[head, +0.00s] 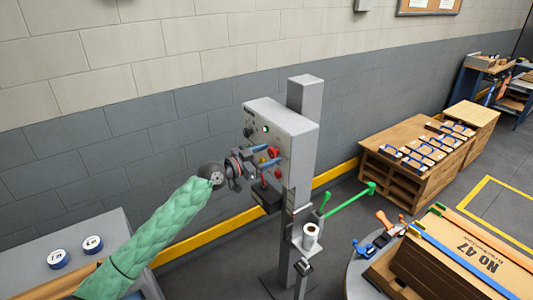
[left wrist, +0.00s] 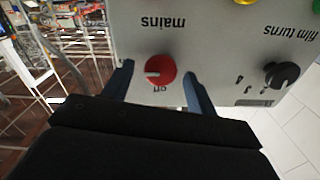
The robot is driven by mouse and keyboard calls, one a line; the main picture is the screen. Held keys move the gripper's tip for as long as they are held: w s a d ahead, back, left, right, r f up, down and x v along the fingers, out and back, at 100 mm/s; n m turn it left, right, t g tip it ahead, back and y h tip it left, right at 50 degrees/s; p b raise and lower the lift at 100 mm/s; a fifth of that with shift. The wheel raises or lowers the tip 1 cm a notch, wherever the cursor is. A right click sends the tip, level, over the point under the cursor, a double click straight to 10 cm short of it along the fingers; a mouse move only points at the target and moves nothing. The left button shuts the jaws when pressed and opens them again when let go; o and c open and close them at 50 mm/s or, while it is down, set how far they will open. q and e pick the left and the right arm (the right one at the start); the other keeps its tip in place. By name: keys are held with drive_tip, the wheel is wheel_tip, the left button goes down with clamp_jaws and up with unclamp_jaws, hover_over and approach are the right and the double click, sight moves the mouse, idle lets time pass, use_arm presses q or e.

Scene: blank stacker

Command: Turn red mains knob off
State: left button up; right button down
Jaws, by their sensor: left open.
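The red mains knob (left wrist: 161,70) is on the grey control panel (left wrist: 215,40), shown upside down in the left wrist view. Its white pointer mark faces left in that picture. The word "off" is printed just below the knob and "mains" above it. My left gripper (left wrist: 158,74) is open, with one blue finger on either side of the knob and visible gaps to it. In the head view my left gripper (head: 272,156) is at the front of the grey control box (head: 290,122), partly hiding its controls. My right gripper is not in view.
A black "film turns" knob (left wrist: 281,74) sits beside the mains knob on the panel. A post (head: 305,95) carries the box. A green lever (head: 350,196) and a white roll (head: 310,232) are below. A round table with boxes (head: 470,255) stands at right.

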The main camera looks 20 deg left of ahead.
use_arm(q)
drive_tip(key=c, duration=1)
